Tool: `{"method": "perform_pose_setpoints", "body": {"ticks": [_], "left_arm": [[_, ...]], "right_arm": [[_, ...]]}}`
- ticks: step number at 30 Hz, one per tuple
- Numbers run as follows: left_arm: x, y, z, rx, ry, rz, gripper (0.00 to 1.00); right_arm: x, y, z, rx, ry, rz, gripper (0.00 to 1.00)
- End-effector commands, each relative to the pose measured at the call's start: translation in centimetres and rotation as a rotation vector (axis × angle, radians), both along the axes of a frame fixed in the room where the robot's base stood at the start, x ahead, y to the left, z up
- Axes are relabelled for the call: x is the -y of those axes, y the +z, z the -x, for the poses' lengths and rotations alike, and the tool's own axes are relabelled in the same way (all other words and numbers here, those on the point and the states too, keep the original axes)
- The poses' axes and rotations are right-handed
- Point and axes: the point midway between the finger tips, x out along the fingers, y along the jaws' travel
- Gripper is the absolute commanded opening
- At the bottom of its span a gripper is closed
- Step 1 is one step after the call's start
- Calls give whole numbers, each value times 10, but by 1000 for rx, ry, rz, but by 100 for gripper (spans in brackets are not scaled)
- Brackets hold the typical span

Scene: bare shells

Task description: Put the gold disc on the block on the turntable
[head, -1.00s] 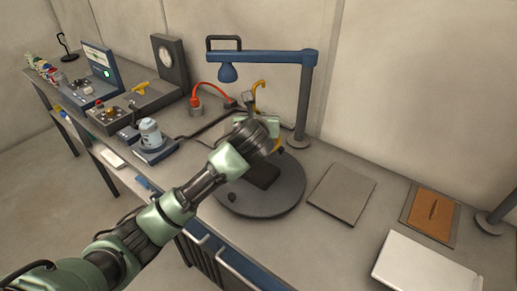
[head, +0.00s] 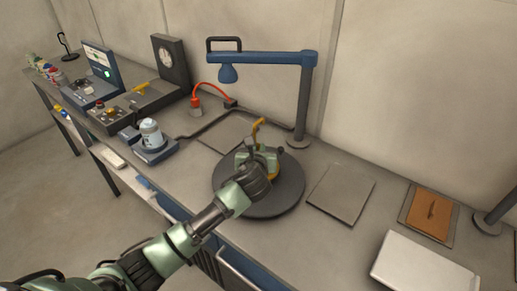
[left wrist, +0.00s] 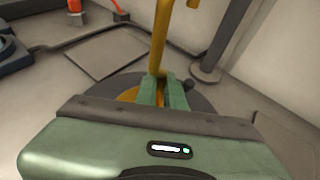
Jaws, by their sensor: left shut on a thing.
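My left gripper (head: 259,156) is shut on a gold piece with an upright hooked post (head: 257,131). In the left wrist view the post (left wrist: 160,42) rises from between the green fingertips (left wrist: 163,90). Part of the gold disc (left wrist: 128,95) shows beside the fingertips, low over the turntable. The dark round turntable (head: 285,200) lies below the gripper, around the middle of the bench. The block on it is hidden behind my gripper and wrist, so I cannot tell whether the disc touches it. My right gripper is not in view.
A blue lamp arm on a grey post (head: 302,110) stands behind the turntable. A flat grey plate (head: 341,193) lies to its right, and a white case (head: 425,268) farther right. A red-hosed device (head: 195,105) and a jar on a base (head: 151,135) are at left.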

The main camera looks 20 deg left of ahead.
Motion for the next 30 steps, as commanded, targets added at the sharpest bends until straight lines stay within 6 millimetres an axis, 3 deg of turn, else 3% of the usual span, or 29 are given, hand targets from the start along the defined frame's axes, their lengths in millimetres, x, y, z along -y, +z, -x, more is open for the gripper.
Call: {"method": "perform_pose_setpoints", "body": {"ticks": [2, 5, 6, 18, 30], "left_arm": [[0, 0, 0, 1, 0, 0, 0], [0, -1, 0, 0, 0, -1, 29], [0, -1, 0, 0, 0, -1, 31], [2, 3, 5, 2, -2, 0, 31], [19, 32, 76, 3, -3, 0, 31]], "right_arm": [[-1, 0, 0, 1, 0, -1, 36], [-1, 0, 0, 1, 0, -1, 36], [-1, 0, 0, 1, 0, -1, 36], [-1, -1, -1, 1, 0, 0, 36], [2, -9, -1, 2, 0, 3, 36]]}}
